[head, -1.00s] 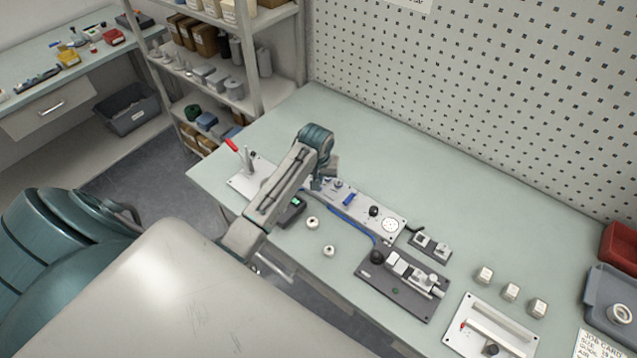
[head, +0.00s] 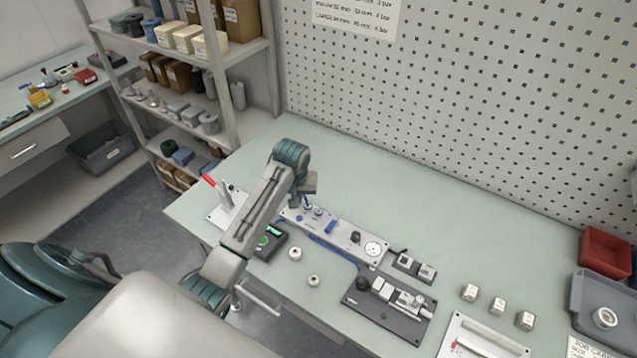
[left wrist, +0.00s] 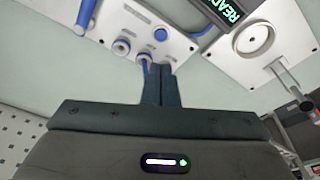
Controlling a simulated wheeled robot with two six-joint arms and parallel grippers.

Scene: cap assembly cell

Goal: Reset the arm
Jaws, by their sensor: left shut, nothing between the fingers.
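My left arm reaches in from the left over the bench in the head view. Its gripper (head: 297,201) points down by the left end of the grey panel (head: 345,243) with blue knobs. In the left wrist view the fingers (left wrist: 161,68) are together with nothing between them. Their tips overlap the edge of the panel (left wrist: 118,20) near a round port with a blue tube; I cannot tell whether they touch. My right gripper is not in view.
A red-handled clamp (head: 228,200) and a green-lit display box (head: 266,241) are close to the arm. Two small white rings, a dark fixture (head: 385,318), several white blocks and a red bin (head: 605,252) lie to the right. The bench's back is clear.

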